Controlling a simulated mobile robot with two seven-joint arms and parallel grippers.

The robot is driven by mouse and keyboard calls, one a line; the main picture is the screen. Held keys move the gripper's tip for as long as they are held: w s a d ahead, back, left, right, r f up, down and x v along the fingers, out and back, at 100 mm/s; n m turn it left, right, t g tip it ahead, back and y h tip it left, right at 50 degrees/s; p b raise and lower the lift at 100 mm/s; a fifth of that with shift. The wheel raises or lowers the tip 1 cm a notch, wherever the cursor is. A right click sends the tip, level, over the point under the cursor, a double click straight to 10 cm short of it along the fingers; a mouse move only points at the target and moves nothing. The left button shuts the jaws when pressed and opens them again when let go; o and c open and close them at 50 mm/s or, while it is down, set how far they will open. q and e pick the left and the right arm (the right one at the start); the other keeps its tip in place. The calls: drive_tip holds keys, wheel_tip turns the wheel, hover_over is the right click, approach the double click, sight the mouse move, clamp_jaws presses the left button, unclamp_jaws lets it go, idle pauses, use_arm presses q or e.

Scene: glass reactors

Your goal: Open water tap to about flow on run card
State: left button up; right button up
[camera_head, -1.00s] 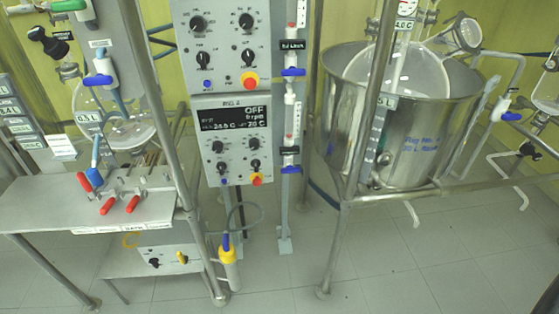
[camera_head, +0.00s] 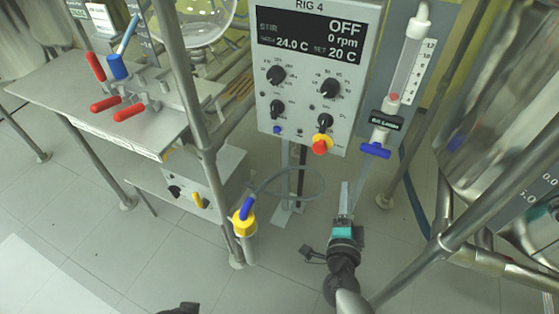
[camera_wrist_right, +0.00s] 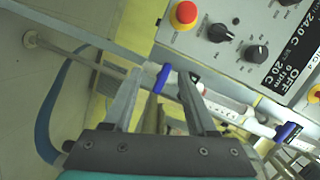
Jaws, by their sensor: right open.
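A clear flowmeter tube with a scale (camera_head: 408,65) and a small red float stands right of the rig 4 panel. A blue tap handle (camera_head: 376,150) sits at its bottom, below a black label too blurred to read surely. My right gripper (camera_head: 344,195) is below and left of the handle in the head view, fingers upward. In the right wrist view the blue handle (camera_wrist_right: 162,78) appears between the open fingers (camera_wrist_right: 160,85), beyond their tips. I see no contact. My left gripper's fingers do not show.
The control panel (camera_head: 312,60) reads OFF, 0 rpm, with a red-and-yellow button (camera_head: 321,144) near the tap. A bench (camera_head: 110,125) with red-handled clamps is at left. Another blue handle (camera_wrist_right: 288,132) shows in the wrist view.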

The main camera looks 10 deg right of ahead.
sight(375, 154)
drive_tip(key=w+d+m+h+b, duration=0.1)
drive_tip(key=w+d+m+b, duration=0.1)
drive_tip(key=w+d, duration=0.1)
drive_tip(key=w+d+r+m+h+b, duration=0.1)
drive_tip(key=w+d+m+b, duration=0.1)
drive_tip(key=w+d, duration=0.2)
drive_tip(key=w+d+m+h+b, duration=0.1)
drive_tip(key=w+d+m+b, duration=0.1)
drive_tip(key=w+d+b, duration=0.1)
drive_tip(key=shift+w+d+r+g+h, duration=0.2)
drive_tip(key=shift+w+d, duration=0.1)
drive_tip(key=shift+w, duration=0.15)
drive_tip(key=shift+w+d+r+g+h, duration=0.2)
drive_tip(key=shift+w+d, duration=0.05)
drive_tip(key=shift+w, duration=0.15)
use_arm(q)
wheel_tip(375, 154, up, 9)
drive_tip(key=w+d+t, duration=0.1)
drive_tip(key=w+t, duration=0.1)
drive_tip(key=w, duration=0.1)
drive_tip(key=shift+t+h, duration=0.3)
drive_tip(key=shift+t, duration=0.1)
use_arm(e)
drive_tip(key=shift+w+d, duration=0.3)
drive_tip(key=shift+w, duration=0.3)
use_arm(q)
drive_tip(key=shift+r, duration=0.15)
use_arm(e)
clamp_jaws()
